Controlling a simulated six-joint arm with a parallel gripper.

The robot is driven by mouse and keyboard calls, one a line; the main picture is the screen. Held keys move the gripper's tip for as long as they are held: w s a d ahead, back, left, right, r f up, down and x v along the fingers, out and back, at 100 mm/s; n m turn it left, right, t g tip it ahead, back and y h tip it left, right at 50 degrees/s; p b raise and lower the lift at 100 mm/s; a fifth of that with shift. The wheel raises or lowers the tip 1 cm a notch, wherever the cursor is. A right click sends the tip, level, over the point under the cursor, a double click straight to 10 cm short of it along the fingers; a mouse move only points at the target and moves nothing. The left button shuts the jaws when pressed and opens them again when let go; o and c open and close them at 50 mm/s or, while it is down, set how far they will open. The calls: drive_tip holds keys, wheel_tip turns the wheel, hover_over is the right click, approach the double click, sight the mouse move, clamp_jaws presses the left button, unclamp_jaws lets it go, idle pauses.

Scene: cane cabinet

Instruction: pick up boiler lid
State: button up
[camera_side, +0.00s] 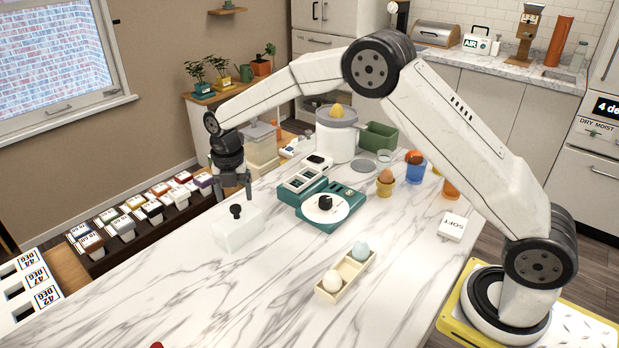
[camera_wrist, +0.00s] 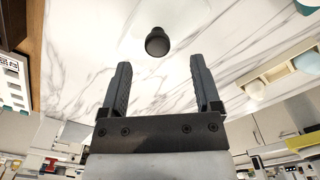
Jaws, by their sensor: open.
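The boiler lid (camera_side: 238,234) looks like a clear, whitish box-shaped cover with a black knob (camera_side: 235,211) on top. It sits on the marble counter near its left edge. In the wrist view the black knob (camera_wrist: 157,42) lies just beyond the fingertips, roughly centred between them, and the faint clear lid (camera_wrist: 185,14) surrounds it. My gripper (camera_side: 234,196) points down, just above the knob and apart from it. Its fingers are spread with nothing between them, as the wrist view also shows (camera_wrist: 160,64).
A teal device (camera_side: 342,216) with a white dial stands right of the lid. A cream egg tray (camera_side: 352,270) holds two eggs nearer the front. Cups and a juicer (camera_side: 336,140) stand farther back. A dark rack (camera_side: 140,232) of labelled jars lies left of the counter. The front counter is mostly clear.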

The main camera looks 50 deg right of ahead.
sight(235, 207)
drive_tip(key=shift+w+f, duration=0.1)
drive_tip(key=shift+f, duration=2.35)
clamp_jaws()
